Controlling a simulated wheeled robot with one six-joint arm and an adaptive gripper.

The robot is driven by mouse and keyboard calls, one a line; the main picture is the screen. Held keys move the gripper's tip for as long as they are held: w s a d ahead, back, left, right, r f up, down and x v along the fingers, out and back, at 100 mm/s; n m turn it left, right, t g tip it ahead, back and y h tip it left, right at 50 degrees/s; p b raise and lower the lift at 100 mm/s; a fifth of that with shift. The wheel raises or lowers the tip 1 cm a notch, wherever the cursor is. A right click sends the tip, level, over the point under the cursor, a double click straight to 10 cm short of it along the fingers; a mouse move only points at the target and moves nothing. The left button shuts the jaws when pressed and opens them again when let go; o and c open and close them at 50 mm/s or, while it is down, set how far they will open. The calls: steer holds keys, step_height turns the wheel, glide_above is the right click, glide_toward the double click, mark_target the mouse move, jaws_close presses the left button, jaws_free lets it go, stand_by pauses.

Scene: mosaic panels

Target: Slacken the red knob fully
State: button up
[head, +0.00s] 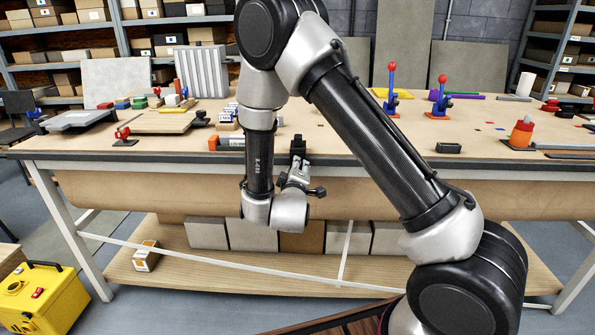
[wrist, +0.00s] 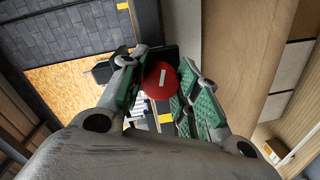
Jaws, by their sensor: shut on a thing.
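The red knob (wrist: 162,79) is round with a white bar mark on its face. In the wrist view it sits between the two green-padded fingers of my gripper (wrist: 160,88), which are shut on it. The mark runs nearly upright in that view. In the head view my gripper (head: 297,172) is at the front edge of the workbench (head: 350,150), below a dark block (head: 298,146). The knob is hidden there behind my gripper.
Two blue stands with red balls (head: 391,90) (head: 441,97) stand on the bench's right side. An orange red-topped piece (head: 522,131) is at far right. A yellow case (head: 41,297) stands on the floor.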

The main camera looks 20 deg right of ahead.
steer(key=shift+f+n, duration=0.1)
steer(key=shift+n, duration=1.4)
steer(key=o, duration=1.1)
steer(key=shift+c, duration=0.2)
steer(key=v, duration=1.2)
steer(key=shift+a, duration=0.2)
